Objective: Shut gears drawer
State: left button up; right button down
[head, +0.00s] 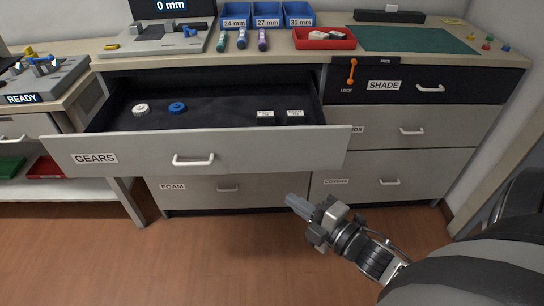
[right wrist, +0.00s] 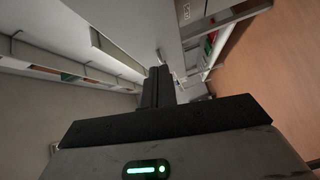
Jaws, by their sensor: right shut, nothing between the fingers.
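The gears drawer (head: 250,154) is pulled well out of the cabinet in the head view. Its grey front carries a GEARS label and a white bar handle (head: 194,160). Inside lie a white gear (head: 141,108), a blue gear (head: 177,107) and two small dark labelled blocks (head: 280,118). My right gripper (head: 291,200) is shut and empty, in front of the cabinet, below and to the right of the drawer handle, apart from the drawer. Its closed fingers (right wrist: 157,87) show in the right wrist view. My left gripper is in neither view.
Below is a closed FOAM drawer (head: 250,190). At right are the closed SHADE drawer (head: 456,86) and two more closed drawers. An orange lever (head: 351,73) marked LOCK and FREE sits beside SHADE. Wooden floor (head: 200,250) in front is clear.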

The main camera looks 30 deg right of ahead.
jog(key=n, duration=0.2)
send_near(254, 155)
jog(key=w+a, duration=0.3)
jog(key=shift+w+d+f+t+y+p, duration=0.15)
jog(key=shift+w+d+f+p, duration=0.05)
jog(key=shift+w+d, duration=0.2)
jog(key=shift+w+d+f+t+y+p, duration=0.15)
jog(key=shift+w+d+f+p, duration=0.05)
jog(key=shift+w+d, duration=0.45)
jog(key=shift+w, duration=0.25)
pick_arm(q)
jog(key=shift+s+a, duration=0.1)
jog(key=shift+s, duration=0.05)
